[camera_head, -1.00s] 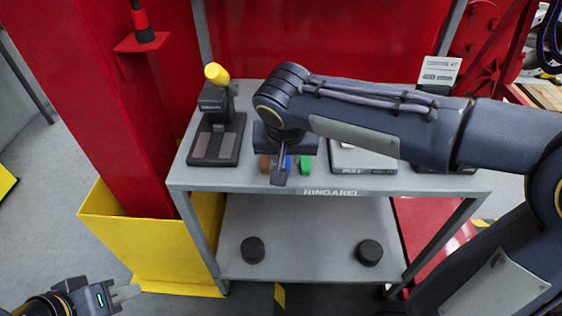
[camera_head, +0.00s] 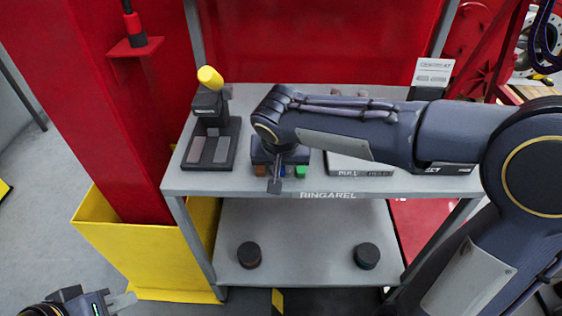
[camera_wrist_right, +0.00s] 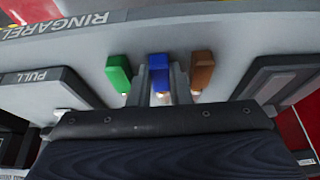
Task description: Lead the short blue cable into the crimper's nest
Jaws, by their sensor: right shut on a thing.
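The short blue cable (camera_wrist_right: 158,68) lies between a green one and a brown one in the right wrist view; in the head view only a bit of blue (camera_head: 283,170) shows under my right wrist. My right gripper (camera_head: 275,184) is over the front of the table. In the right wrist view its fingers (camera_wrist_right: 160,85) are on both sides of the blue cable, shut on it. The crimper (camera_head: 213,135), black with a yellow handle (camera_head: 210,78), stands at the table's left end, left of my right gripper. My left gripper (camera_head: 120,301) is low at the left, away from the table; its opening is unclear.
The green cable (camera_wrist_right: 118,73) and brown cable (camera_wrist_right: 202,70) are close on either side of my right fingers. A flat grey device (camera_head: 352,168) marked PULL stands to their right. A red post (camera_head: 105,110) and yellow bin (camera_head: 140,245) flank the table's left side.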

